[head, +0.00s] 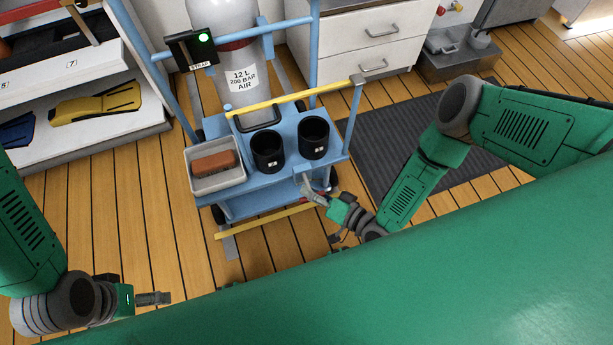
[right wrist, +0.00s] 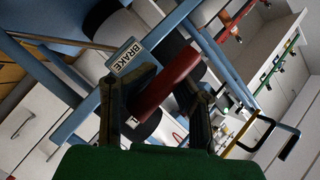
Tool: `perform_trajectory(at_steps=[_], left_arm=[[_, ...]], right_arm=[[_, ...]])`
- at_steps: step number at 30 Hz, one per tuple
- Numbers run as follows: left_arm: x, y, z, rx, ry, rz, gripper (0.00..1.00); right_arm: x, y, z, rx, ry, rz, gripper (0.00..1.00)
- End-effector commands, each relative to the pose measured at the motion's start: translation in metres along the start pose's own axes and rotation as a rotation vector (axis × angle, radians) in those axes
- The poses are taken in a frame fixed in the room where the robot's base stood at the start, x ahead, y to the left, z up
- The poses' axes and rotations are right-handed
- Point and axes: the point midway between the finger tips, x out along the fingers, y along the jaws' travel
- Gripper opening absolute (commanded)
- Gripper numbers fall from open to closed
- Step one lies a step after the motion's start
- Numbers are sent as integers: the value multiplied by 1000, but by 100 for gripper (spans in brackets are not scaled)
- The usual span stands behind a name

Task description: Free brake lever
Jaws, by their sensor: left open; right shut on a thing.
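The brake lever has a red handle (right wrist: 166,86), seen in the right wrist view beside a sign reading BRAKE (right wrist: 130,57). My right gripper (right wrist: 155,112) is shut on the red handle, which lies tilted between its fingers. In the head view my right gripper (head: 312,192) is at the near right corner of the blue cart (head: 240,204); the lever there is small and mostly hidden. My left gripper (head: 155,298) is open and empty at the lower left, over the wooden floor, away from the cart.
The cart carries a gas cylinder (head: 240,85), a grey bin (head: 217,183) with a brown block and two black cups (head: 267,150). A yellow bar (head: 290,97) crosses the cart. White drawers (head: 365,40) stand behind, shelves with fins at left. A dark mat (head: 420,130) lies right.

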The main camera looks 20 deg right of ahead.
Motion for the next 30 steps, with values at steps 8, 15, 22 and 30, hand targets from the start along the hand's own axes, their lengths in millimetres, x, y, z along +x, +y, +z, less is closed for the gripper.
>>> perform_trajectory(at_steps=[8,15,22,30], left_arm=[[-33,0,-1,0,-2,0,82],[-44,0,-2,0,-2,0,82],[-48,0,-2,0,-2,0,82],[-50,0,-2,0,-2,0,82]], right_arm=[[-14,-15,-5,124,-153,170,0],[-10,-24,-16,225,-246,285,0],[-9,-30,-23,292,-310,360,0],[-9,-33,-24,330,-349,403,0]])
